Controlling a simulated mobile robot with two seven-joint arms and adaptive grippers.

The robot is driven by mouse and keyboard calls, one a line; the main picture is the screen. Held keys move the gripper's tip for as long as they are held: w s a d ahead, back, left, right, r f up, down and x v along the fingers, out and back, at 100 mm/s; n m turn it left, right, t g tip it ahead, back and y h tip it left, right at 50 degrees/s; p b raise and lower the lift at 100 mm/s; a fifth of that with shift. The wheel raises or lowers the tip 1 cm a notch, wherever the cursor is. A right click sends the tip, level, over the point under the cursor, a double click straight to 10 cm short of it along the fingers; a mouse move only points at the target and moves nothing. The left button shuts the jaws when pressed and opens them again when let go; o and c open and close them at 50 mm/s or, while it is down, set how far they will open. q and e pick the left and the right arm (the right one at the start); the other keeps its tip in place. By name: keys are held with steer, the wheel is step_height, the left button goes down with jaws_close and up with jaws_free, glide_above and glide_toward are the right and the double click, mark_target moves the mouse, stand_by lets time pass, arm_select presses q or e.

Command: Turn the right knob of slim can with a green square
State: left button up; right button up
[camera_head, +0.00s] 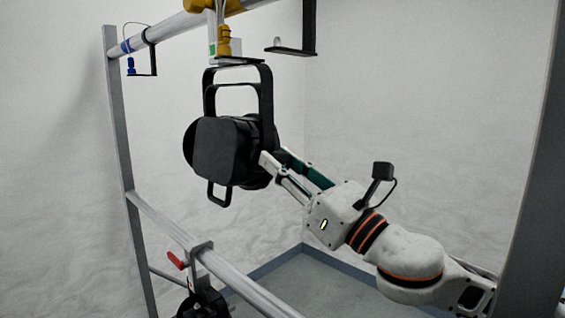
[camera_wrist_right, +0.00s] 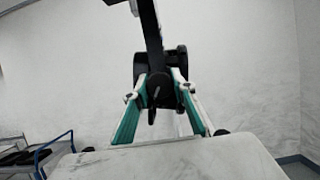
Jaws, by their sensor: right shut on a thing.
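The slim can (camera_head: 222,150) is a black lamp hanging in a black yoke (camera_head: 266,95) from the upper bar. A small green square (camera_head: 212,48) shows on the white tag above the yoke. My right gripper (camera_head: 272,158) reaches the can's right side from the lower right. In the right wrist view my gripper (camera_wrist_right: 159,88) has its two green-lined fingers on either side of the dark right knob (camera_wrist_right: 157,92), where the yoke arm ends, and is shut on it. In the head view the knob is hidden behind the fingers. My left gripper is out of view.
A grey metal frame has an upper bar (camera_head: 172,28) and a lower bar (camera_head: 240,284). Another black lamp (camera_head: 203,304) with a red handle (camera_head: 176,260) beside it hangs low at the left. A grey post (camera_head: 533,170) stands at the right.

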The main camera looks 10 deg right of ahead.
mark_target(269, 96)
stand_by(0.3)
steer(key=o, duration=1.1)
steer(key=shift+r, duration=5.05)
